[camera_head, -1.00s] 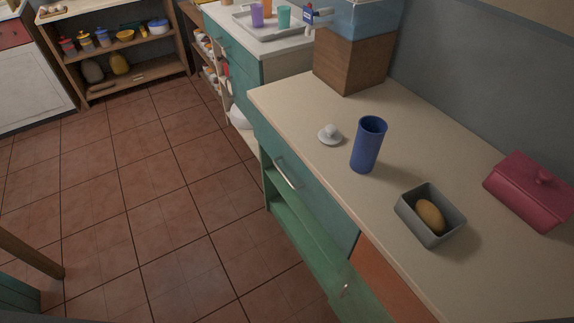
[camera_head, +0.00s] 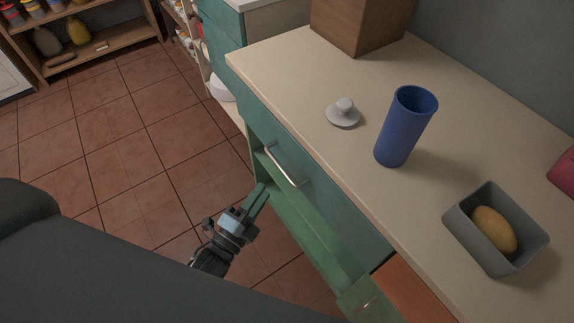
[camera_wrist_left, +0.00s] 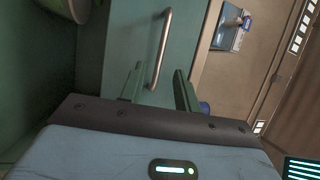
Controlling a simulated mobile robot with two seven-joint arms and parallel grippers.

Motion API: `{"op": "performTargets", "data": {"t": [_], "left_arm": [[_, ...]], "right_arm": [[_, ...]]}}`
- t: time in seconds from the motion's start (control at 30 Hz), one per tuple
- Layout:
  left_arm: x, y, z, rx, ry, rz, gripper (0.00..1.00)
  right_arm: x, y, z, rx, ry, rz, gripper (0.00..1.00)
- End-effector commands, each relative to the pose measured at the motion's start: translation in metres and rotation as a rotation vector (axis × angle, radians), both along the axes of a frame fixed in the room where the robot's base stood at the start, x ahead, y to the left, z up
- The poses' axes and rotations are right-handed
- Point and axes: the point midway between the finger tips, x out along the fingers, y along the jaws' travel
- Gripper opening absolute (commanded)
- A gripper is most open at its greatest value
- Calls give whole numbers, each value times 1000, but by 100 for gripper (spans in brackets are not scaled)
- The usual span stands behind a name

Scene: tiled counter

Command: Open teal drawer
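The teal drawer (camera_head: 325,200) is in the side of the beige counter and looks shut. Its metal bar handle (camera_head: 287,166) shows in the head view. In the left wrist view the teal front (camera_wrist_left: 130,35) fills the middle, with the handle (camera_wrist_left: 161,48) running lengthwise. My left gripper (camera_head: 264,190) is open and empty, just left of and below the handle in the head view. In the left wrist view the gripper (camera_wrist_left: 158,84) has its fingers apart, and the handle lies ahead between their lines. My right gripper is not in view.
A green open compartment or panel (camera_head: 315,237) lies below the drawer. On the counter (camera_head: 285,60) stand a white lid-like piece (camera_head: 343,113), a blue cup (camera_head: 405,128) and a grey box (camera_head: 470,238) holding a brownish oval item (camera_head: 494,230). Tiled floor is open to the left.

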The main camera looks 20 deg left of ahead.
Motion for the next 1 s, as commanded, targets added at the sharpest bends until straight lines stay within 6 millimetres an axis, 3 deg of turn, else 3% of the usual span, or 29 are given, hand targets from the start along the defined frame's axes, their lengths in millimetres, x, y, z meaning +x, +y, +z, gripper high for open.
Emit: {"op": "performTargets", "data": {"t": [0.27,0.7,1.0], "left_arm": [[7,-2,3,5,-9,1,32],[63,-17,12,3,-5,0,32],[75,-20,14,3,-4,0,32]], "right_arm": [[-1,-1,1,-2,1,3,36],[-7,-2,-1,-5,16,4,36],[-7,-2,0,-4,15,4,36]]}}
